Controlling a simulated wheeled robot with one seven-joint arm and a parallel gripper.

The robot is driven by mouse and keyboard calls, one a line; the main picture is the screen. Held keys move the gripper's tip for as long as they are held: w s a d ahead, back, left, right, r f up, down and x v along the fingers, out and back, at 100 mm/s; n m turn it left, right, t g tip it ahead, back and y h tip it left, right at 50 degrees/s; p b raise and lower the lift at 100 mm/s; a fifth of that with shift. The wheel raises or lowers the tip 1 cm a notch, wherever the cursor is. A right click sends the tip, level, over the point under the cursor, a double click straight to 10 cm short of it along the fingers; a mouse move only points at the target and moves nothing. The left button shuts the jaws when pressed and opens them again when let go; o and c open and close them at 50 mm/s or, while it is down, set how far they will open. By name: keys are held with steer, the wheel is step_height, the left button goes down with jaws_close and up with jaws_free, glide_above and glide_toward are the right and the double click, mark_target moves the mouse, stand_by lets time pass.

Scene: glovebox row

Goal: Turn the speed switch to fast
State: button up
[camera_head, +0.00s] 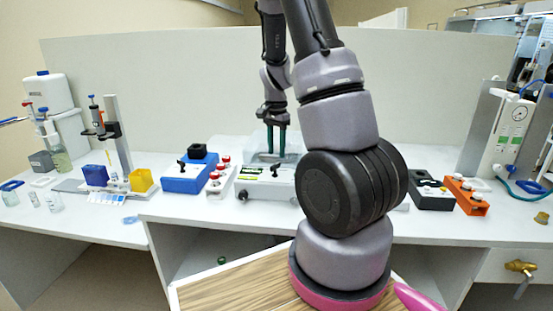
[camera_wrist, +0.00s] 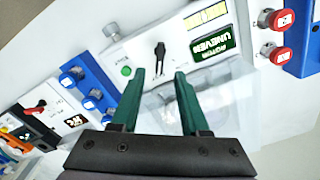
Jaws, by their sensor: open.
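A white bench device (camera_head: 262,190) stands at the middle of the bench, partly behind my arm. It also shows in the wrist view (camera_wrist: 185,50). On its panel is a black lever switch (camera_wrist: 160,55), seen between and just beyond my fingertips. Its position marking is too small to read, so I cannot tell its setting or whether it is the speed switch. My gripper (camera_wrist: 160,74) has two green fingers, apart with nothing between them. In the head view, the gripper (camera_head: 276,143) hangs over the back of this device.
A green button (camera_wrist: 126,71) and a dark display reading "UNEVEN" (camera_wrist: 211,47) flank the lever. A blue device (camera_head: 184,182) with its own black lever and a red-capped rack (camera_head: 222,180) stand left. A dark device (camera_head: 432,196) and an orange rack (camera_head: 466,196) stand right.

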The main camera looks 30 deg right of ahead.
step_height(320, 180, up, 6)
steer(key=shift+r, duration=0.2)
stand_by(0.6)
step_height(320, 180, up, 15)
steer(key=n+t+y, duration=0.2)
steer(key=n+t, duration=0.2)
steer(key=n, duration=0.1)
glide_above(276, 164)
steer(key=s+a, duration=0.9)
steer(key=s+a+r+n+t, duration=0.1)
steer(key=s+a+r+n, duration=0.1)
steer(key=s, duration=0.3)
steer(key=s+a+r+n+t, duration=0.1)
steer(key=s+a+r+t, duration=0.1)
steer(key=s, duration=0.3)
steer(key=shift+s+a+r+n, duration=0.35)
steer(key=shift+a+r+n, duration=0.05)
steer(key=shift+r, duration=0.35)
